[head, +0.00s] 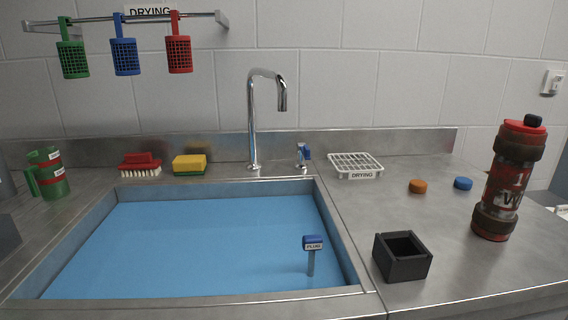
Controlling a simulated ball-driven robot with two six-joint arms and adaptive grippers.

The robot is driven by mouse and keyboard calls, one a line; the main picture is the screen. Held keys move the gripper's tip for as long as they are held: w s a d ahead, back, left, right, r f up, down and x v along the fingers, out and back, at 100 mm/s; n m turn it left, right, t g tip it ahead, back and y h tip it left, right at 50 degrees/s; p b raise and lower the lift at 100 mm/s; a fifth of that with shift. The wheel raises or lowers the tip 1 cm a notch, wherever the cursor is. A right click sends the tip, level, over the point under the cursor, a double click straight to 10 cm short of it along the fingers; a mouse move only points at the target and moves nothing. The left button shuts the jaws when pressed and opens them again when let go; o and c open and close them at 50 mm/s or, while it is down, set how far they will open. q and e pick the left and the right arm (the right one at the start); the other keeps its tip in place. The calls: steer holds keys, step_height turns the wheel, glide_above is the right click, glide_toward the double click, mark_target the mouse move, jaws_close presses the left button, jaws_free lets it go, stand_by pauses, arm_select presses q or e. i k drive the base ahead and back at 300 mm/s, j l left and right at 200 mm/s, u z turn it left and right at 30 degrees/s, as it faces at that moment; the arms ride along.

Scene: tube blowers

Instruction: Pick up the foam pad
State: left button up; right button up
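The foam pad (189,163) is a yellow block with a green layer at its bottom. It lies on the metal ledge behind the sink basin, left of the faucet and just right of a red brush (140,164). Its top and front are in plain view with nothing on it. Neither of my grippers shows in the head view.
The sink (329,206) holds blue water and a blue-topped plug (313,243). The faucet (253,130) stands behind it. Green cup (48,175) is left; white rack (355,164), orange and blue caps, black box (401,262) and red bottle (505,185) are right. Baskets hang above.

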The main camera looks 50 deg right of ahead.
mark_target(465, 183)
steer(key=z, duration=2.65)
steer(key=l+u, duration=0.1)
steer(key=u, duration=0.3)
steer(key=l+u, duration=0.15)
steer(key=u, duration=0.25)
steer(key=l+u, duration=0.15)
steer(key=u, duration=0.25)
steer(key=l+u, duration=0.2)
steer(key=l, duration=0.25)
steer(key=k+l+u, duration=0.2)
steer(key=l, duration=0.2)
steer(key=l+u, duration=0.2)
steer(key=l, duration=0.25)
steer(key=k+l+u, duration=0.2)
steer(key=l, duration=0.25)
steer(key=i, duration=0.1)
